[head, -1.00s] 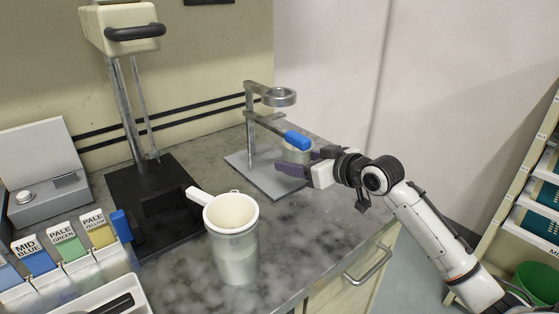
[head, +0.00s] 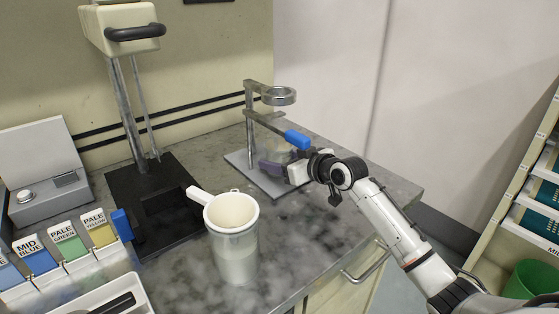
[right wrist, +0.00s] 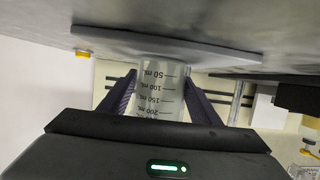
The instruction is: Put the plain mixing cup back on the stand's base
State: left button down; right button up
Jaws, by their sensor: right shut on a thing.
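The clear mixing cup (right wrist: 163,95) with mL marks is between the fingers of my right gripper (right wrist: 161,86) in the right wrist view, where it shows upside down. Its bottom is at or very close to the stand's grey base plate (right wrist: 165,45); I cannot tell if they touch. In the head view my right gripper (head: 277,167) is shut on the cup, low over the stand's base (head: 261,183), beneath the lower arm with a blue handle (head: 297,139). The fingers and the handle mostly hide the cup there. My left gripper is out of view.
The stand's post (head: 249,125) and upper ring (head: 278,96) rise beside and above my right gripper. A white strainer on a pale container (head: 234,250) stands in front on the marble counter. A black-based press (head: 160,210) and colour-labelled boxes (head: 65,240) are at left.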

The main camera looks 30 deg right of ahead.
jog(key=shift+f, duration=0.15)
jog(key=o, duration=1.5)
jog(key=shift+s+r, duration=0.1)
jog(key=shift+r, duration=0.1)
jog(key=v, duration=1.2)
jog(key=shift+f, duration=0.1)
